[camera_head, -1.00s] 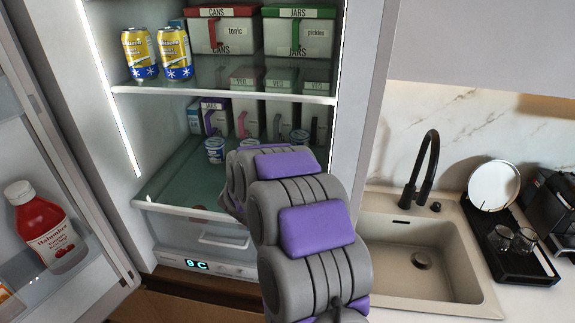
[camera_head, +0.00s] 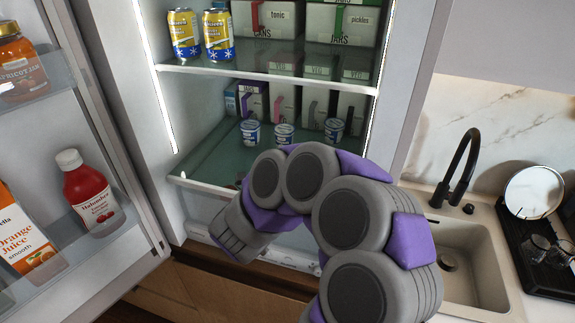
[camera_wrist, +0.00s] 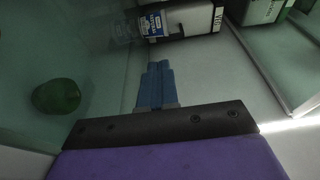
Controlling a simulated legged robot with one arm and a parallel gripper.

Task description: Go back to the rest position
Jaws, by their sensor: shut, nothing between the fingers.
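My gripper (camera_wrist: 157,85) shows in the wrist view as blue fingers pressed together with nothing between them. In the head view my arm is folded in front of the open fridge (camera_head: 385,85), its end link pointing down at the left, and the fingers are out of sight.
Two yellow cans (camera_head: 201,35) stand on the upper shelf, and several small cups (camera_head: 284,134) on the shelf below. The open fridge door with a red bottle (camera_head: 92,192) is at left. The sink (camera_head: 470,265) and black faucet (camera_head: 460,165) are at right.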

